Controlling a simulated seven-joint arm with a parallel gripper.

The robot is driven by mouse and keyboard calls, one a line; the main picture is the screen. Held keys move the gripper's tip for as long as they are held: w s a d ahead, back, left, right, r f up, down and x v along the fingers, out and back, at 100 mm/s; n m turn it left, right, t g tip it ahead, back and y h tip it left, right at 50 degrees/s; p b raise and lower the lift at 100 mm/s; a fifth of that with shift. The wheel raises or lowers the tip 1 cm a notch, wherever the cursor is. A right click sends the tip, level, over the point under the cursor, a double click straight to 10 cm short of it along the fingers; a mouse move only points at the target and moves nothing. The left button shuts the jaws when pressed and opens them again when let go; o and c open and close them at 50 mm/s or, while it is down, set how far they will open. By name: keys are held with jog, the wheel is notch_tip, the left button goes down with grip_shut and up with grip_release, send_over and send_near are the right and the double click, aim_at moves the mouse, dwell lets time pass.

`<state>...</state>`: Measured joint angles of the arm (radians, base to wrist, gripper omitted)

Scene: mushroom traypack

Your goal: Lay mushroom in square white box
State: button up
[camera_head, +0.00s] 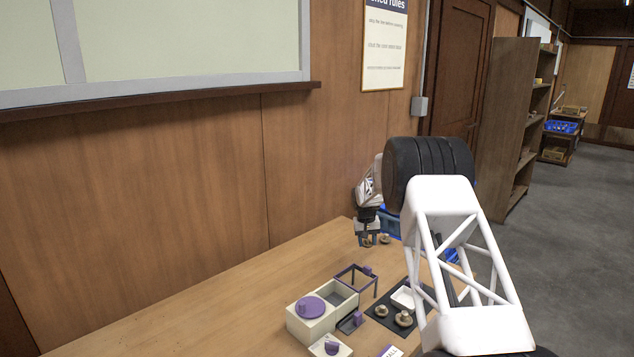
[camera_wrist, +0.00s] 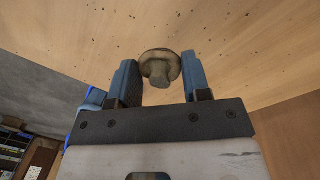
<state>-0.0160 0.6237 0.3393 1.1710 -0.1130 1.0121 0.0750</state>
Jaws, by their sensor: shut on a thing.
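My gripper (camera_head: 367,239) is at the far end of the table, beside a blue crate (camera_head: 391,222). In the wrist view, my gripper (camera_wrist: 160,82) has its two blue fingers around a brown mushroom (camera_wrist: 160,68), stem towards the camera. The held mushroom (camera_head: 367,242) is tiny in the head view. Another mushroom (camera_head: 384,239) shows just right of the fingers. A small square white box (camera_head: 402,298) sits on a dark tray (camera_head: 378,325), partly hidden by my arm. Two mushrooms (camera_head: 403,319) (camera_head: 381,311) lie on that tray in front of it.
A cream box (camera_head: 310,328) with a round purple lid and an open compartment stands left of the tray. A purple frame stand (camera_head: 352,279) is behind it. A smaller cream box (camera_head: 330,347) with a purple knob is in front. The table's left part (camera_head: 210,315) is clear.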

jog(key=shift+a, duration=0.1)
jog(key=s+a+r+m, duration=0.1)
jog(key=s+a+r, duration=0.1)
jog(key=s+a, duration=1.1)
jog(key=s+a+r+m, duration=0.1)
jog(key=s+a+r, duration=0.1)
jog(key=s+a, duration=1.1)
jog(key=s+a+f, duration=0.1)
jog(key=s+a, duration=0.2)
jog(key=s, duration=0.6)
jog(key=s+a, duration=0.3)
jog(key=s, duration=0.6)
jog(key=shift+f+m, duration=0.3)
jog(key=shift+f, duration=0.05)
jog(key=s+a+f+n, duration=0.1)
jog(key=s, duration=0.5)
jog(key=s+f, duration=0.1)
jog(key=s, duration=0.5)
jog(key=s+a+f+n, duration=0.1)
jog(key=s+f, duration=0.1)
jog(key=s, duration=0.5)
jog(key=shift+a+f+n, duration=0.1)
jog(key=shift+a+n, duration=0.2)
jog(key=shift+a, duration=0.05)
jog(key=shift+w, duration=0.1)
